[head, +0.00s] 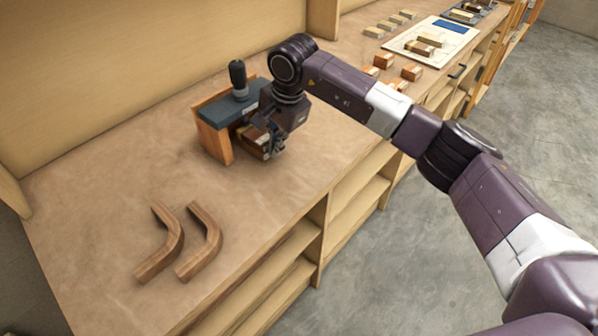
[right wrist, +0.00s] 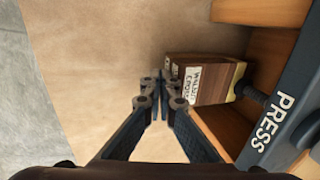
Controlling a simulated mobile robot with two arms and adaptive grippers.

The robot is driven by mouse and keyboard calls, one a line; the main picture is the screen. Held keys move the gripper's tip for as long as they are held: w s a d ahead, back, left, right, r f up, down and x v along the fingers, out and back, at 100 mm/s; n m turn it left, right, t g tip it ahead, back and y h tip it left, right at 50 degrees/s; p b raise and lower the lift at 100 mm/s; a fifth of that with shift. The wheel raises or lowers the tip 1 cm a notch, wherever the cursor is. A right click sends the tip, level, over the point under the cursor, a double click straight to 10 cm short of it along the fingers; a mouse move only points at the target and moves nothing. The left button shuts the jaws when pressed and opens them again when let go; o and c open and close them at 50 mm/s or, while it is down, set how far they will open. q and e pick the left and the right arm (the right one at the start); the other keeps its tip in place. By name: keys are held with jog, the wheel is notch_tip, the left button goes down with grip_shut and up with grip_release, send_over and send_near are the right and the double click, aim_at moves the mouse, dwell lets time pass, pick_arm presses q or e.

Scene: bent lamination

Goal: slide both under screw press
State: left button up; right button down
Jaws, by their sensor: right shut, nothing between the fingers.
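The screw press (head: 226,108) stands on the bench, with a dark top plate, a black knob and wooden side walls. In the right wrist view its dark bar (right wrist: 283,105) reads PRESS. A brown and tan wooden block with a white label (right wrist: 200,78) lies at the press opening; it also shows in the head view (head: 252,139), partly hidden by my gripper. A screw end shows beside the block in the right wrist view. My right gripper (right wrist: 163,88) is shut and empty, its fingertips close beside the block's labelled end; I cannot tell whether they touch. My left gripper is out of view.
Two bent wooden pieces (head: 160,243) (head: 203,242) lie near the bench's front left. Several small wooden blocks (head: 411,73) and a pale board (head: 430,42) with parts lie at the far right. The bench (head: 100,200) is clear between the press and bent pieces.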

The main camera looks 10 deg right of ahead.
jog(key=shift+w+a+b, duration=0.55)
jog(key=shift+w+a, duration=0.35)
jog(key=shift+w, duration=0.25)
jog(key=shift+s+d, duration=1.3)
jog(key=shift+s, duration=0.3)
jog(key=shift+p+v, duration=0.45)
jog(key=shift+v, duration=0.45)
jog(key=p+v, duration=0.3)
jog(key=v, duration=0.3)
jog(key=shift+s+d+r, duration=0.2)
jog(key=shift+s+d, duration=0.1)
jog(key=shift+s, duration=0.15)
